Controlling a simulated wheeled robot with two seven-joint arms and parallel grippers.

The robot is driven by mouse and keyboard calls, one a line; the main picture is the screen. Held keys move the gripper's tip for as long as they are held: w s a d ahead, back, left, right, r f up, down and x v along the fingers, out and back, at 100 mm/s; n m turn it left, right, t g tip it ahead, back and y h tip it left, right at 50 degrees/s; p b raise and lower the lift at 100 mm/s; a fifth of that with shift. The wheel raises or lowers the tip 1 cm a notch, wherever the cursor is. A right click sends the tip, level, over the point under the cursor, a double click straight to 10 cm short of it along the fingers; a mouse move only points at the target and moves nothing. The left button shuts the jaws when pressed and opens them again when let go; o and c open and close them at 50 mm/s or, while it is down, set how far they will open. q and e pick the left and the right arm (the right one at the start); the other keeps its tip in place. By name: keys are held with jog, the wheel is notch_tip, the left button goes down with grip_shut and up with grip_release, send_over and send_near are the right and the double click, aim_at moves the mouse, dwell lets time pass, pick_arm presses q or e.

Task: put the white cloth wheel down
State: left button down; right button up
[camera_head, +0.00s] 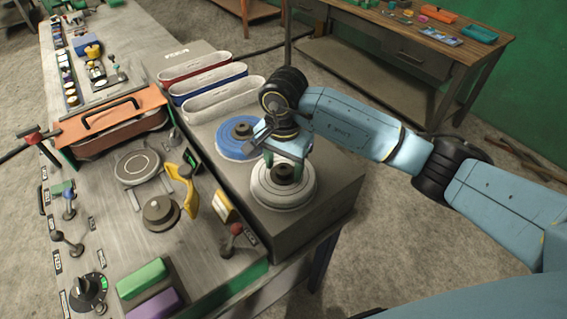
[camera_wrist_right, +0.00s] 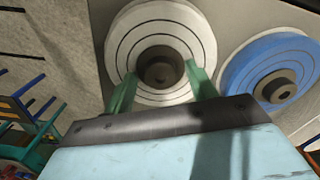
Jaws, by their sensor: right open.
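The white cloth wheel (camera_head: 283,199) lies flat on the grey bench top beside the blue wheel. It has a dark hub in its middle, and stitched rings show on it in the wrist view (camera_wrist_right: 160,22). My right gripper (camera_head: 285,166) is directly over the white wheel, pointing down. In the wrist view its green fingers (camera_wrist_right: 160,75) are apart, one on each side of the dark hub (camera_wrist_right: 161,67). I cannot tell whether they touch the hub. My left gripper is not in view.
The blue wheel (camera_head: 233,150) lies close behind, partly hidden by my right arm. Red, blue and white oblong trays (camera_head: 225,99) stand further back. Left are a panel with levers, an orange-lidded box (camera_head: 110,118), a yellow handle (camera_head: 183,188) and green and purple blocks (camera_head: 141,278).

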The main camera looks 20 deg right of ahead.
aim_at(283, 169)
notch_tip(283, 169, up, 12)
jog(key=b, duration=0.2)
jog(key=shift+r, duration=0.1)
